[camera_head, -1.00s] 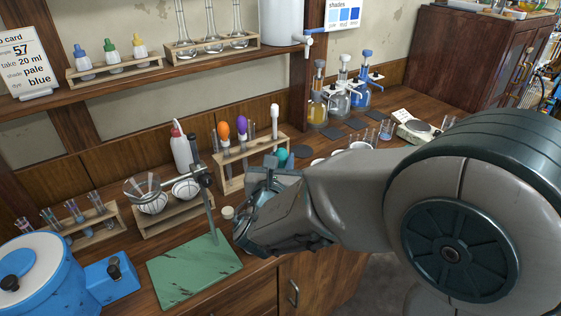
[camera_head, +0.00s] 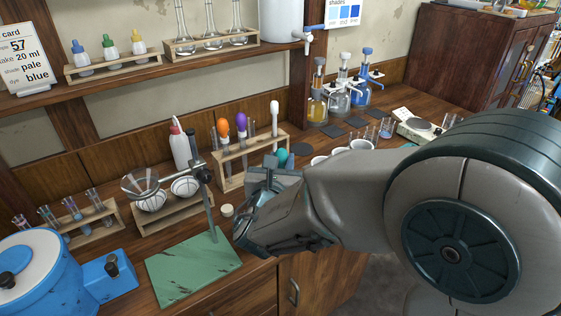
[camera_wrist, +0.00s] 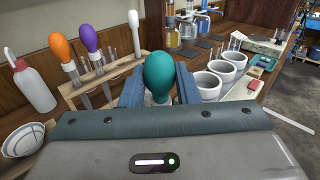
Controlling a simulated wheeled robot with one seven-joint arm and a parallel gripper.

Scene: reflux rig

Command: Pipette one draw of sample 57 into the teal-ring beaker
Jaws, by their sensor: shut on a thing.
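My gripper (camera_head: 268,180) is shut on a pipette with a teal bulb (camera_wrist: 159,72); the bulb stands up between the two fingers (camera_wrist: 159,92) in the wrist view. The teal bulb also shows in the head view (camera_head: 282,155). The pipette's lower part is hidden by my gripper. A rack of sample tubes (camera_head: 88,219) stands at the far left; I cannot read which is 57. Small clear glass vessels (camera_head: 387,128) stand at the back right; I cannot make out a teal ring on any.
A pipette rack (camera_head: 250,157) holds orange, purple and white bulbs. A clamp stand (camera_head: 209,195) rises from a green mat (camera_head: 190,268). White cups (camera_wrist: 209,85) stand right of the gripper. A card (camera_head: 22,60) reads 57, 20 ml, pale blue.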

